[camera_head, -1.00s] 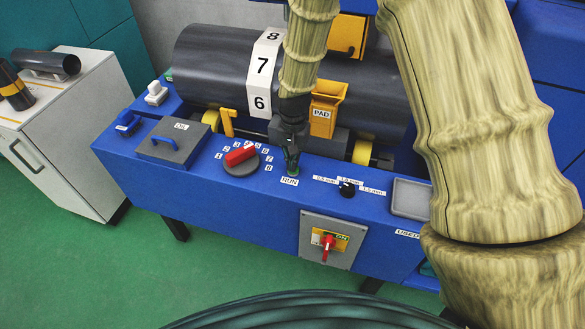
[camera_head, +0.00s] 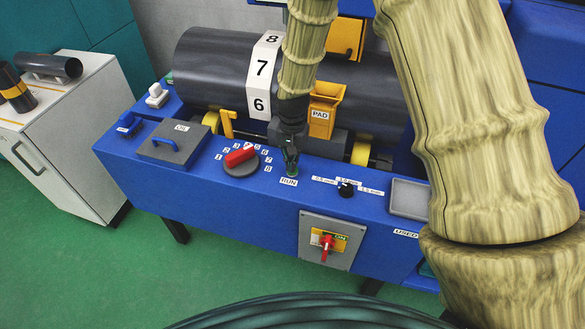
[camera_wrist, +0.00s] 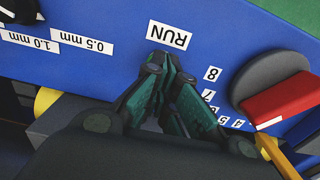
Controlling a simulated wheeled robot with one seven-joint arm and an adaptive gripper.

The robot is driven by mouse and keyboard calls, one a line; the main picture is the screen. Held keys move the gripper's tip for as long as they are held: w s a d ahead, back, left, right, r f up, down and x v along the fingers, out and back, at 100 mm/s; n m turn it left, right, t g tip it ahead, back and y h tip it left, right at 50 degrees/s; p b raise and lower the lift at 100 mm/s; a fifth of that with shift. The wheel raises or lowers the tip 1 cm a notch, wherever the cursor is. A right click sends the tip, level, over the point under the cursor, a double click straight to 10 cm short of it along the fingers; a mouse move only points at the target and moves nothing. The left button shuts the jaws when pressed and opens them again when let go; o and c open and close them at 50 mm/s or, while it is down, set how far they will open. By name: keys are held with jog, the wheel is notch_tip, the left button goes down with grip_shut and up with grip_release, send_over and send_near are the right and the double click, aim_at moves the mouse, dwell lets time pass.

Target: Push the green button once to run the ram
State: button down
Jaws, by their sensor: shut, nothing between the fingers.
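My gripper (camera_head: 290,170) points down at the blue console, just behind the white RUN label (camera_head: 289,182). In the wrist view, its dark green fingertips (camera_wrist: 172,62) come together beside the RUN label (camera_wrist: 169,35). The gripper is shut with nothing held. The green button is not clearly visible; the fingertips cover the spot by the label. Whether they touch it or hover just above, I cannot tell. The ram is not identifiable in these views.
A red selector knob (camera_head: 240,155) with a numbered dial sits left of the gripper. A small black thickness knob (camera_head: 346,189) and a grey tray (camera_head: 409,198) lie to the right. The large dark cylinder (camera_head: 215,68) and yellow PAD bin (camera_head: 324,112) stand behind.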

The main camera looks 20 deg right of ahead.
jog(key=shift+f, duration=0.9)
dwell(1.2)
jog(key=shift+r, duration=0.15)
jog(key=shift+r+p, duration=1.95)
jog(key=shift+r, duration=0.75)
